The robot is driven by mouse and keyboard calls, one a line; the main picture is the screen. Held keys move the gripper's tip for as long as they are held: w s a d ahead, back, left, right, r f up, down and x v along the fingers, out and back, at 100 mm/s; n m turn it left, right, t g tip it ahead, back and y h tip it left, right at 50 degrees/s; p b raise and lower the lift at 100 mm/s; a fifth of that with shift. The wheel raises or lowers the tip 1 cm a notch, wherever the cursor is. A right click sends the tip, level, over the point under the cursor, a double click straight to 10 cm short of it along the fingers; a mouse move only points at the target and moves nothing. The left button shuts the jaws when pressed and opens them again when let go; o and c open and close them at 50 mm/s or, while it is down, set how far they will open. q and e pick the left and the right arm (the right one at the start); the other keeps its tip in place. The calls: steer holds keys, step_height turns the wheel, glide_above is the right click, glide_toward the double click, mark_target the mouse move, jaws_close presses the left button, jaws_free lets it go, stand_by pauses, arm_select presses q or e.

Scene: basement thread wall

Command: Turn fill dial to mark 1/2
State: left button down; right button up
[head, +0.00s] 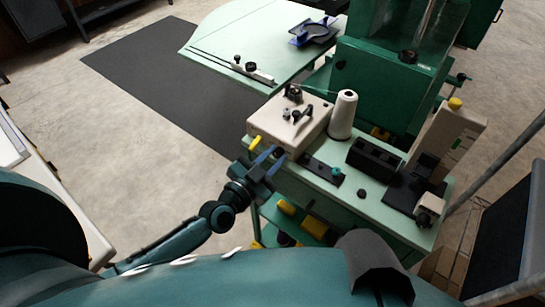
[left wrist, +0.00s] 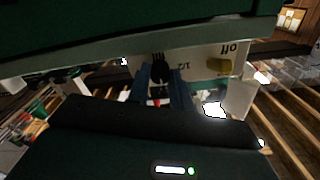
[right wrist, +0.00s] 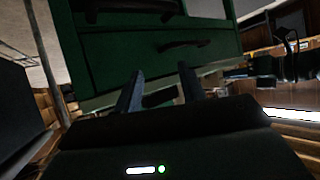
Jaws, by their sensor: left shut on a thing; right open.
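The fill dial is a small black knob (left wrist: 160,69) on the front of a cream box (head: 268,122). In the left wrist view the dial sits between the two blue fingers of my left gripper (left wrist: 161,88), which is shut on it. The mark "1/2" shows upside down just right of the dial. The dial's pointer is too dark to read. In the head view my left gripper (head: 271,160) reaches the box's front from below. My right gripper (right wrist: 158,88) is open and empty, facing a green cabinet front (right wrist: 150,45); I cannot make it out in the head view.
A yellow knob (left wrist: 219,66) near the word "off" is on the same panel, close to the dial. On the green bench (head: 345,192) stand a white thread cone (head: 343,116) and a black block (head: 374,158). Open floor lies to the left.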

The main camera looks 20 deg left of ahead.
arm_select(q)
steer(key=n, duration=1.1)
stand_by(0.6)
steer(key=c, duration=1.2)
jaws_free()
steer(key=shift+c, duration=0.2)
steer(key=shift+s, duration=0.1)
steer(key=v, duration=1.3)
